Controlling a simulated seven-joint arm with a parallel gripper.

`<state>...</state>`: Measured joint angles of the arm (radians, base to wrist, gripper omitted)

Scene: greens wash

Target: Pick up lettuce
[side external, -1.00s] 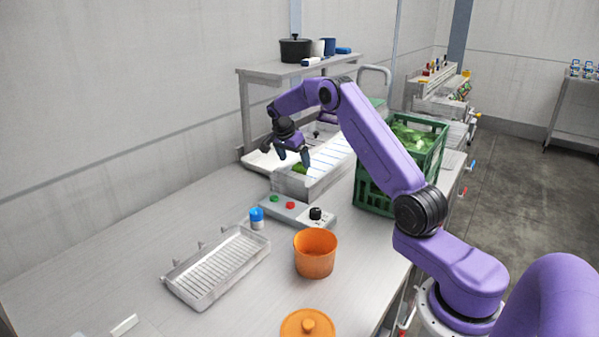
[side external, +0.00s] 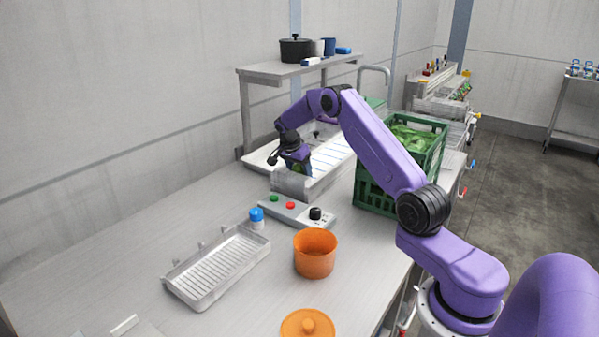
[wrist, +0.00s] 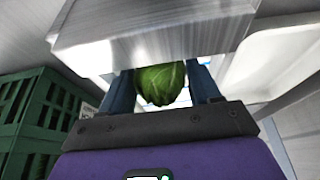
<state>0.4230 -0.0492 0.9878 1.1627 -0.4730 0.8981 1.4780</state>
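A green leafy lettuce head (wrist: 161,84) sits between the two fingers of my gripper (wrist: 162,88) in the wrist view. The fingers flank it closely on both sides. I cannot tell whether they press on it or only stand around it. In the side view my gripper (side external: 297,174) points down at the near end of the metal wash trough (side external: 290,185). The lettuce is mostly hidden there behind the fingers and the trough's wall. More greens (side external: 415,139) fill the green crate (side external: 375,187) to the right.
A control box (side external: 290,208) with buttons and a knob stands just in front of the trough. An orange pot (side external: 315,257), a blue-capped jar (side external: 257,217) and a clear ribbed tray (side external: 215,268) are nearer. A shelf (side external: 300,68) stands behind. The left counter is clear.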

